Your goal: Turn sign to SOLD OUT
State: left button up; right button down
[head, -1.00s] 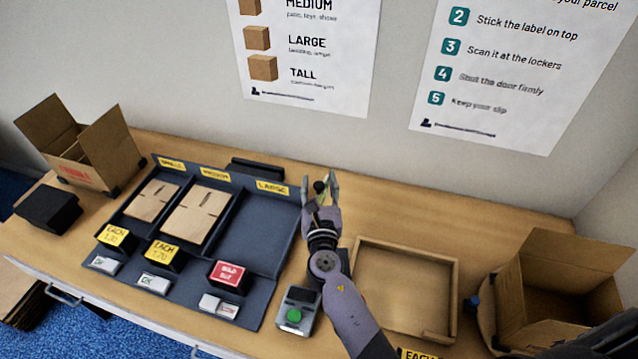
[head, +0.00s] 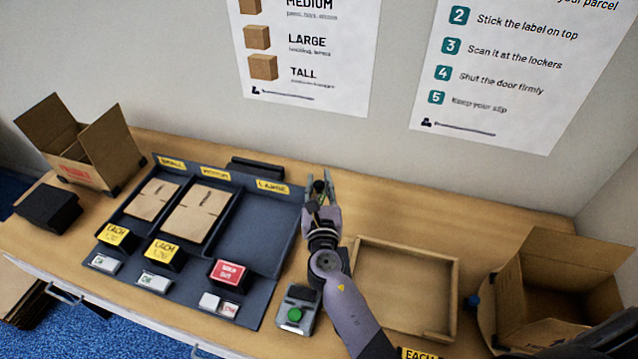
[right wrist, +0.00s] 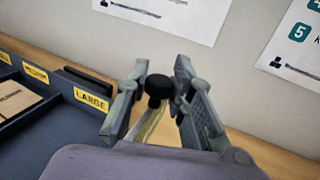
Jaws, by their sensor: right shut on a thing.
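A red sign block (head: 230,273) with white lettering that looks like SOLD OUT stands in front of the empty LARGE compartment (head: 254,229) of the dark tray. Yellow price blocks stand before the SMALL (head: 116,237) and MEDIUM (head: 165,254) compartments, which hold flat cartons. My right gripper (head: 320,182) is beyond the tray's right edge, well behind the red sign. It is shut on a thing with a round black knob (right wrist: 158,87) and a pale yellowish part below. Its lower end is hidden by the fingers and the wrist. My left gripper is out of view.
A device with a green button (head: 294,315) stands right of the tray. A shallow wooden tray (head: 405,290) is right of my arm. Open cartons stand at the left (head: 85,150) and right (head: 560,280). A wall rises behind the table.

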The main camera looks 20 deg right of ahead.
jog(key=shift+n+y, duration=0.3)
jog(key=shift+y, duration=0.1)
jog(key=n+y+p, duration=0.1)
jog(key=y, duration=0.1)
jog(key=shift+d+n+t+y, duration=0.1)
jog(key=shift+n+t+y, duration=0.2)
jog(key=shift+n, duration=0.1)
jog(key=shift+n+y, duration=0.8)
jog(key=shift+y, duration=0.4)
jog(key=shift+f+n+y+b, duration=0.15)
jog(key=shift+n+y+b, duration=0.5)
jog(key=shift+y, duration=0.45)
jog(key=shift+f+n+g+y+b, duration=0.1)
jog(key=shift+n+g+y+b, duration=0.45)
jog(key=shift+y, duration=0.55)
jog(key=n+g+y+b, duration=0.2)
jog(key=n+y+b, duration=0.1)
jog(key=y+b, duration=0.1)
jog(key=shift+f+b, duration=0.1)
jog(key=shift+b, duration=0.7)
jog(key=shift+r+n+g+y+b, duration=0.3)
jog(key=shift+n+g+y+b, duration=0.25)
jog(key=shift+n+y+b, duration=0.4)
